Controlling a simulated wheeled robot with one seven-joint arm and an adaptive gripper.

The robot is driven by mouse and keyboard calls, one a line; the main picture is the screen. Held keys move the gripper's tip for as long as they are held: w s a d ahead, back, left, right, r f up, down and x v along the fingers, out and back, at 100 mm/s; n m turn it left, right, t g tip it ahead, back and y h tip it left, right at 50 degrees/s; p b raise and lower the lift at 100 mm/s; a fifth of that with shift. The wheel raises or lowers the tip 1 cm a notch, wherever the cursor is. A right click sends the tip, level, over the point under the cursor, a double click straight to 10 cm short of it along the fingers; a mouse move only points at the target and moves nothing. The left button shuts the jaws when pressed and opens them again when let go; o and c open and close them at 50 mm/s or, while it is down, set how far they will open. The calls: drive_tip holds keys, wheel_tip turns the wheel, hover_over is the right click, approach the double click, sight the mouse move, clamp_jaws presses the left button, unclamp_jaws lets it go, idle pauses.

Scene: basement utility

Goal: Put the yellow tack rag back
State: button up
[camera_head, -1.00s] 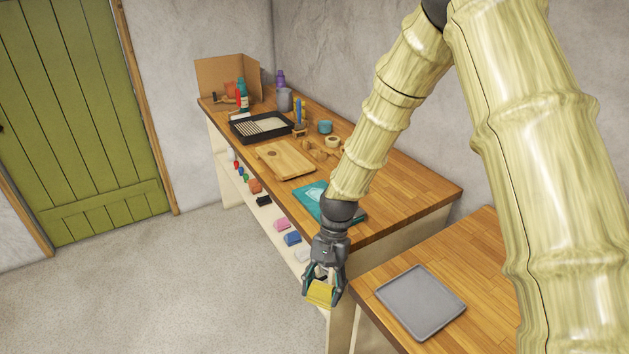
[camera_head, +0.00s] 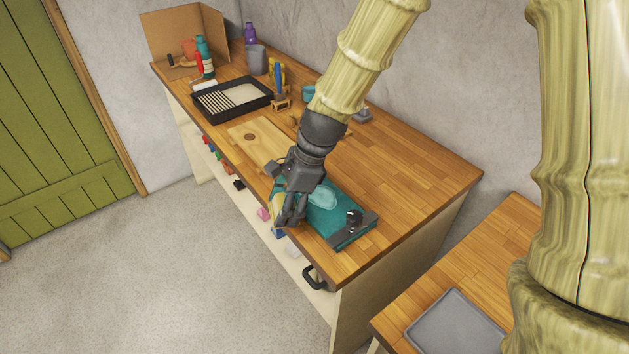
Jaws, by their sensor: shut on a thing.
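My gripper (camera_head: 286,213) is shut on the yellow tack rag (camera_head: 278,205), at the front edge of the long wooden workbench (camera_head: 410,185). Only a small part of the rag shows beside the dark fingers. Below the bench top, a pale open shelf (camera_head: 322,299) holds small coloured things, among them a pink one (camera_head: 263,213) and a white one (camera_head: 293,248). My gripper hides part of this row. I cannot tell whether the rag touches the bench edge.
A teal item (camera_head: 343,233) with a black fitting lies right of my gripper. A wooden board (camera_head: 250,137), a black paint tray (camera_head: 235,110) and a cardboard screen (camera_head: 178,38) stand farther back. A grey tray (camera_head: 455,325) lies on the lower right table.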

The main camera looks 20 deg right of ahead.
drive_tip(key=p, duration=0.4)
hover_over(317, 193)
drive_tip(key=shift+s+f, duration=0.1)
drive_tip(key=shift+f, duration=0.55)
drive_tip(key=shift+f+p, duration=0.65)
drive_tip(key=shift+f, duration=1.15)
drive_tip(key=o, duration=1.2)
drive_tip(key=shift+f, duration=0.1)
drive_tip(key=shift+c, duration=0.2)
drive_tip(key=b+v, duration=0.3)
drive_tip(key=v, duration=0.9)
